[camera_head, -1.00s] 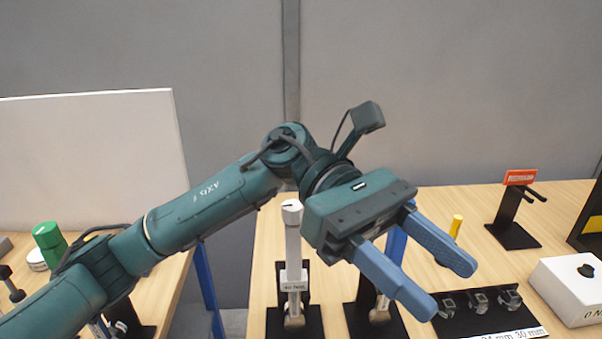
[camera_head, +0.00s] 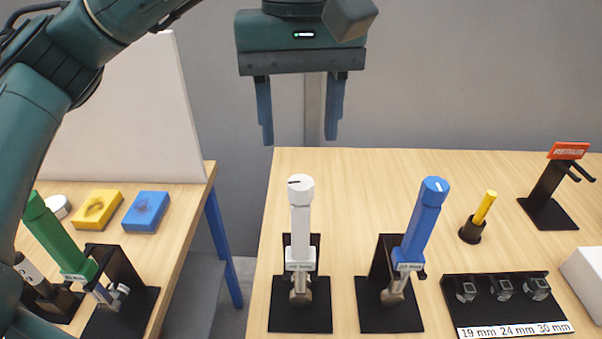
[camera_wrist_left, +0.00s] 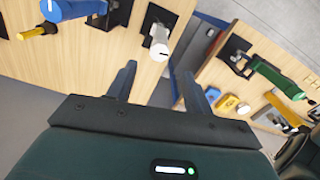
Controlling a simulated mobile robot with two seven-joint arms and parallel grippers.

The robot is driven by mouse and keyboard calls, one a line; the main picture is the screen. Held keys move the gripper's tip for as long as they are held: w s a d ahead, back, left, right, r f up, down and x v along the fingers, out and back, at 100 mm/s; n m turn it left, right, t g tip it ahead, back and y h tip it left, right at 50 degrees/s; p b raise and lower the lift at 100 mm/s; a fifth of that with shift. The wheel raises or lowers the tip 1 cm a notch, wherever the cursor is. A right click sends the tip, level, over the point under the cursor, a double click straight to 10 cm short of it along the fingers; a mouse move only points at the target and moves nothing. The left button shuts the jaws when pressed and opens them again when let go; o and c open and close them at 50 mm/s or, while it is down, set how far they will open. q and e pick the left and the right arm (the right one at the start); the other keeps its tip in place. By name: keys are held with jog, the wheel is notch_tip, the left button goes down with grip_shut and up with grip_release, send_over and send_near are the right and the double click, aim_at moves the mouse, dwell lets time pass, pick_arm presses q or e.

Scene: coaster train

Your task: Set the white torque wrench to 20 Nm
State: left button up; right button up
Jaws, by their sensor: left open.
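The white torque wrench (camera_head: 301,226) stands upright in a black stand (camera_head: 318,317) on the right-hand table. Its white knob on top bears a dark mark. A small label sits low on its shaft, too small to read. My left gripper (camera_head: 298,140) is open and empty, pointing down above and behind the wrench knob, apart from it. In the left wrist view the white wrench (camera_wrist_left: 159,42) shows beyond the fingers, left of centre, and the open left gripper (camera_wrist_left: 155,82) touches nothing. My right gripper is not in view.
A blue torque wrench (camera_head: 421,222) leans in its stand to the right. A yellow-handled tool (camera_head: 484,207), a socket rack (camera_head: 502,289) and a white box (camera_head: 585,280) lie further right. A green wrench (camera_head: 55,237) and yellow and blue blocks are on the left table. A gap separates the tables.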

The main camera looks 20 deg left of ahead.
aim_at(300, 181)
pick_arm(q)
notch_tip(300, 181, down, 6)
jog(key=shift+f, duration=0.95)
jog(key=c, duration=1)
